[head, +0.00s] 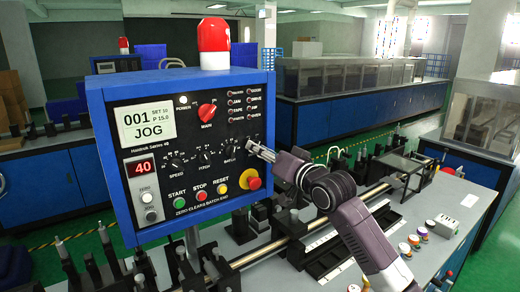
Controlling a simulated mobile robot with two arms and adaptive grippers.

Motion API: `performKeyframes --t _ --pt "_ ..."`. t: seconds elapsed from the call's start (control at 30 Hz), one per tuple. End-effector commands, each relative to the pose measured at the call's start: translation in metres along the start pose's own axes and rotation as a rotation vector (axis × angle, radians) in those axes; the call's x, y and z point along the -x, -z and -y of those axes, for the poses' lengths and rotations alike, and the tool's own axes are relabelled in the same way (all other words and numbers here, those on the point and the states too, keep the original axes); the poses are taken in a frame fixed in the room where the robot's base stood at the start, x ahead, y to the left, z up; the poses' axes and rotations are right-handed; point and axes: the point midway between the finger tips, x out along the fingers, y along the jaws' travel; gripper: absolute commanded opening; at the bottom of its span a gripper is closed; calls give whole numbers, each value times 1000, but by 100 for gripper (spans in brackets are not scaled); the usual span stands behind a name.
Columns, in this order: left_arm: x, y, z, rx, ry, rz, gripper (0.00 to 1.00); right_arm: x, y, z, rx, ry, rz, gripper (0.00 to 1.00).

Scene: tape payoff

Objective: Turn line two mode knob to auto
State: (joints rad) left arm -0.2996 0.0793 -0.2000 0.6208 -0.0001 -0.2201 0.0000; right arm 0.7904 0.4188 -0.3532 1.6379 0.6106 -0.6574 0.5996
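A blue-framed control box (98,165) stands upright at left centre with a black panel. Its screen (146,121) reads "001" and "JOG". A red knob labelled MAIN (207,111) sits upper middle. Black knobs for speed (177,162), pitch (204,157) and batch (230,151) form a row below. I cannot make out a label reading mode. My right gripper (257,150) reaches in from the right, its fingertips in front of the panel's right side, just right of the batch knob. It covers part of the panel there; contact and finger opening are unclear. My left gripper is not in view.
Start (180,203), stop (201,195) and reset (222,188) buttons line the panel's bottom. A yellow-ringed red button (254,183) lies just below my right gripper. A red beacon (214,40) tops the box. A grey bench (440,195) with rails and fixtures stands behind my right arm.

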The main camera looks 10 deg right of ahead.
Motion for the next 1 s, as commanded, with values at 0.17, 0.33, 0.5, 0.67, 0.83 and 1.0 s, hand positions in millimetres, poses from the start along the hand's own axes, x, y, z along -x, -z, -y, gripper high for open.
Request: performKeyframes --t 0.17,0.33,0.5,0.67,0.83,1.0 --pt "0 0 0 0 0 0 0 0 0 0 0 0 0 20" --pt "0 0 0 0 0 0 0 0 0 0 0 0 0 2" --pt "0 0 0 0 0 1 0 0 0 0 0 0 0 0" --pt "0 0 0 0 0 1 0 0 0 0 9 0 1 0" --pt "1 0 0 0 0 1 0 0 0 0 56 -1 1 0" --pt "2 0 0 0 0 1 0 0 0 -1 156 -2 2 0"
